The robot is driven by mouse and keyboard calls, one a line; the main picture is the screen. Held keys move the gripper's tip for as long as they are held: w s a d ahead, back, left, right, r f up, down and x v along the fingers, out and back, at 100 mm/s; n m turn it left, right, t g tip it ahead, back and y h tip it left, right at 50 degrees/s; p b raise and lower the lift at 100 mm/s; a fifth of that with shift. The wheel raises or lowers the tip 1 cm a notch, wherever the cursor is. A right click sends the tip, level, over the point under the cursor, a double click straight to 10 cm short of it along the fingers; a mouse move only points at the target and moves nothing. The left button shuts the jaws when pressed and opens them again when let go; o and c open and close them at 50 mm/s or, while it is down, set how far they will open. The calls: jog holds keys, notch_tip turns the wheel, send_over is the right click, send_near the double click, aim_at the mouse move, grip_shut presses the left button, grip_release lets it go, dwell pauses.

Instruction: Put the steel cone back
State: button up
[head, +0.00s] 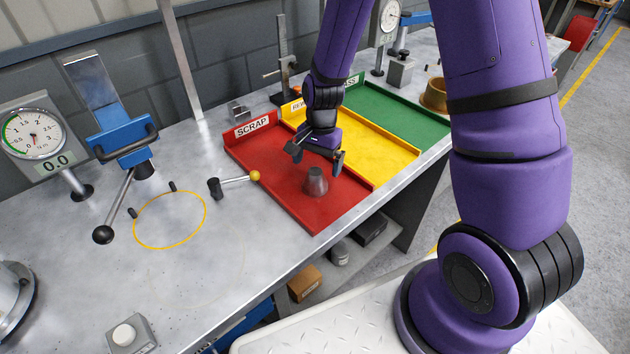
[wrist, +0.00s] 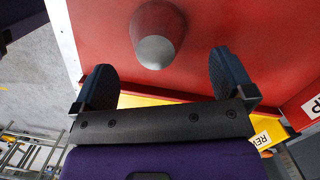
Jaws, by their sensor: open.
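The steel cone (head: 316,182) stands upright in the red SCRAP tray (head: 318,220), towards its right side. My gripper (head: 318,156) is over the tray, just behind and above the cone, with its fingers apart. In the wrist view the cone (wrist: 158,34) shows beyond the two open fingertips, near the line between them, with its flat grey top towards the camera. My gripper (wrist: 163,80) holds nothing, and I see no contact with the cone.
A yellow tray (head: 385,150) and a green tray (head: 405,115) adjoin the red one. A yellow ring (head: 138,235) is marked on the steel bench, with small dark pegs behind it. A yellow-knobbed lever (head: 236,181) lies between ring and tray. Dial gauges stand behind.

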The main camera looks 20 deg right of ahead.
aim_at(314, 181)
jog(key=f, duration=0.1)
jog(key=s+f, duration=0.1)
jog(key=a+f, duration=0.1)
jog(key=f, duration=0.1)
jog(key=shift+s+a+f, duration=0.1)
jog(key=shift+s, duration=0.05)
jog(key=shift+f, duration=0.5)
jog(key=shift+c, duration=0.2)
jog(key=c, duration=1.7)
jog(key=shift+r, duration=0.1)
